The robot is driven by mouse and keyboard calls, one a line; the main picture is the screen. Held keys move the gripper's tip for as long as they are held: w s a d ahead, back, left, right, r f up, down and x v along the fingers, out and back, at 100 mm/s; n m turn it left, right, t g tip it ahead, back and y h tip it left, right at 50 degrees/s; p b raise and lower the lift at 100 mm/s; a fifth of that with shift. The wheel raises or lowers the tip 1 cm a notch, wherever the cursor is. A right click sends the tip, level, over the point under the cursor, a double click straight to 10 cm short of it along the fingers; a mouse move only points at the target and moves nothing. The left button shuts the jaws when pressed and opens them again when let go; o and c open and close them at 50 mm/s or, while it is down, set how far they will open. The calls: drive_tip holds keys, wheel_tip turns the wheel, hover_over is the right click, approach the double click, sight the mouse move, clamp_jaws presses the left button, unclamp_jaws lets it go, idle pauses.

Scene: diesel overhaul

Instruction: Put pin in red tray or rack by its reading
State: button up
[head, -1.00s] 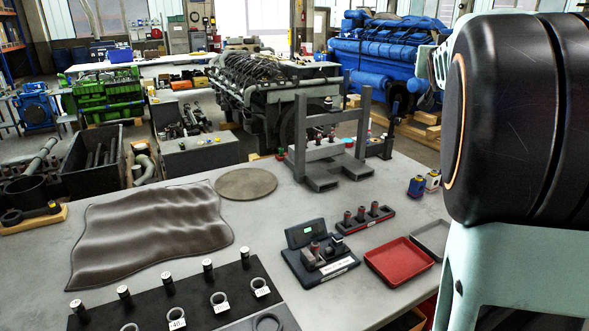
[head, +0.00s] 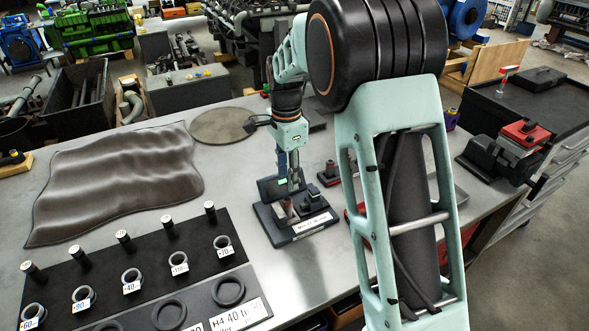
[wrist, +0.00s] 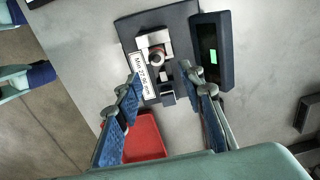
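The measuring gauge (head: 300,228) is a dark base with a raised display and a white label; the display (wrist: 213,55) shows a small green patch in the wrist view, its reading too small to read. A pin (head: 287,208) with a reddish end stands on the gauge; in the wrist view the pin (wrist: 157,57) is seen from above. My gripper (head: 291,184) is above the gauge; in the wrist view its blue-padded fingers (wrist: 160,76) are apart, with nothing held. The red tray (wrist: 147,138) lies beside the gauge.
A black tool cart (head: 545,120) stands at right.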

sight(287, 199)
drive_tip(key=shift+s+a+f, duration=0.15)
drive_tip(key=shift+s+f, duration=0.1)
drive_tip(key=shift+f, duration=0.1)
drive_tip(key=shift+f+b, duration=0.55)
drive_tip(key=shift+b, duration=0.05)
drive_tip(key=shift+f+b, duration=2.4)
drive_tip(key=shift+f, duration=1.35)
drive_tip(key=shift+c, duration=0.6)
drive_tip(key=shift+r, duration=0.1)
clamp_jaws()
drive_tip(key=shift+r, duration=0.1)
drive_tip(key=shift+r+p, duration=2.45)
drive_tip(key=shift+r, duration=0.75)
